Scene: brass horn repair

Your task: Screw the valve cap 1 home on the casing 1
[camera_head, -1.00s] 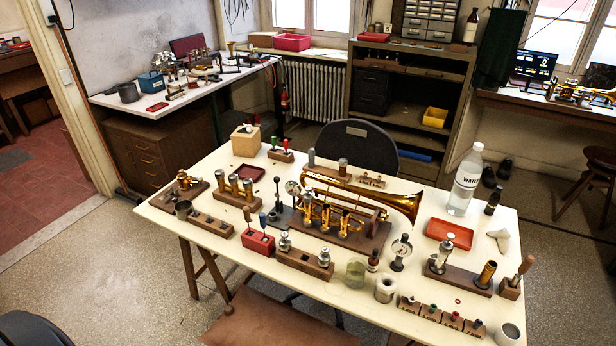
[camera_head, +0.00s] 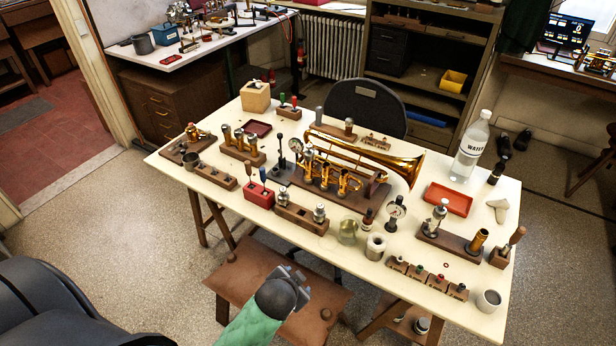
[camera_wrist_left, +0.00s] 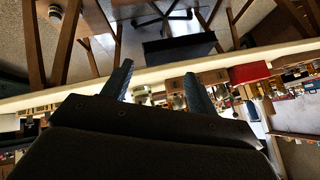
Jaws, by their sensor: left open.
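The brass horn (camera_head: 385,158) lies on a dark wooden stand on the table. Its upright valve casings (camera_head: 326,174) stand in a row at the front; I cannot tell which is casing 1. Several small pieces (camera_head: 420,268) with coloured tops sit on a row of labelled blocks at the front right. Two silver-topped parts (camera_head: 319,213) stand in a wooden block. I cannot tell which piece is valve cap 1. My left gripper (camera_head: 290,273) is open and empty in front of the table, over the brown stool; its two fingers (camera_wrist_left: 158,85) also show in the left wrist view. My right gripper is out of view.
The table's front edge (camera_head: 300,249) lies beyond my gripper. A brown stool (camera_head: 245,270) stands below it.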

